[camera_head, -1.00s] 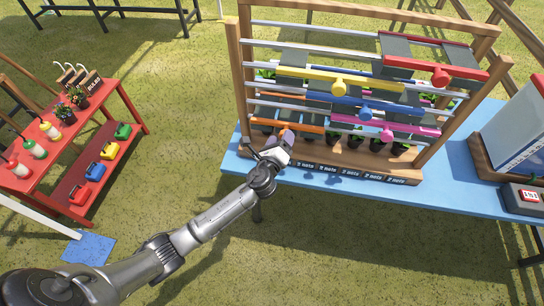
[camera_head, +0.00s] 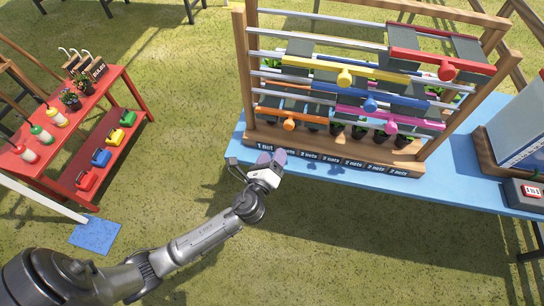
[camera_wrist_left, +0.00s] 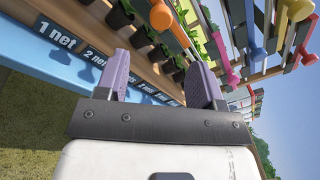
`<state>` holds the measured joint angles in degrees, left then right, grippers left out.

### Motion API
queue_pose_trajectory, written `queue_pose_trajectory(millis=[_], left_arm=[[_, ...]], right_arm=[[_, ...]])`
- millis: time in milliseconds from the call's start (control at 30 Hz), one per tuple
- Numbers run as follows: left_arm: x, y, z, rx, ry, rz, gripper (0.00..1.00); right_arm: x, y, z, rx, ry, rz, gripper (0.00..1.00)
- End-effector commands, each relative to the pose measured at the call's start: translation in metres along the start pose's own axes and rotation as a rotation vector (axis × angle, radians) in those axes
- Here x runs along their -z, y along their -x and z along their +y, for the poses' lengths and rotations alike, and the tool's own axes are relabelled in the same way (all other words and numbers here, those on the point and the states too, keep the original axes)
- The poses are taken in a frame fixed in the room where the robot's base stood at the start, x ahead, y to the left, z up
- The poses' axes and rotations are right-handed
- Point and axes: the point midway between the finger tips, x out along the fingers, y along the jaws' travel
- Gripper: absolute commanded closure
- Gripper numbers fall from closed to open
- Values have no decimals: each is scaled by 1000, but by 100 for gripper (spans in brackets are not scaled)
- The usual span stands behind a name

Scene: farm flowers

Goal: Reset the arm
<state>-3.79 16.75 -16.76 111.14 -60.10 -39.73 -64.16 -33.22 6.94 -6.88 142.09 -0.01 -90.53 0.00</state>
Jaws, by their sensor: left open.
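My left gripper (camera_head: 270,158) is in front of the wooden rack's lower board in the head view, over the front edge of the blue table. Its two purple fingers are apart with nothing between them; they also show in the left wrist view (camera_wrist_left: 160,82). The orange knob (camera_head: 289,124) of the rack's orange bar is just beyond and above the fingers, apart from them. It also shows in the left wrist view (camera_wrist_left: 161,17). My right gripper is not seen in either view.
The wooden rack (camera_head: 247,80) carries sliding grey panels with yellow, blue, red and pink bars over potted plants. It stands on the blue table (camera_head: 465,190). A red shelf (camera_head: 120,85) with bottles and small coloured boxes is at left. Grass lies open between them.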

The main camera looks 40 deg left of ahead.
Motion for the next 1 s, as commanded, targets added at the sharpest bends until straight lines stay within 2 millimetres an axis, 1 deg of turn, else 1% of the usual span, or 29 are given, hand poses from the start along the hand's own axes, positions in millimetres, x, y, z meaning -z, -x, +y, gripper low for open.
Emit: queue_pose_trajectory(millis=[400, 467, 567, 667, 700, 767, 800, 900, 967, 1000], left_arm=[[0, 0, 0, 0, 6, 0, 38], [0, 0, 0, 0, 30, 0, 38], [-2, 0, 4, -22, 135, -12, 38], [-4, 1, 21, -124, 356, -51, 38], [-5, 3, 30, -189, 488, -69, 38], [-6, 10, 39, -295, 717, -98, 38], [-7, 16, 42, -371, 874, -120, 38], [-8, 34, 42, -552, 1221, -161, 38], [-5, 49, 40, -658, 1380, -172, 38], [-2, 61, 39, -732, 1465, -174, 38]], right_arm=[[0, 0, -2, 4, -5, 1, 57], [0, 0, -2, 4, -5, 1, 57], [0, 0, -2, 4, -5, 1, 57], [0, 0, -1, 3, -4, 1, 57], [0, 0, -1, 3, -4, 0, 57], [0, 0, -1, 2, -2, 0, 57], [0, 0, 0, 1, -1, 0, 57], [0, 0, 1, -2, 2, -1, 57], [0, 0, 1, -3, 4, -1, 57], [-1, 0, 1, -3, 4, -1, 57]])
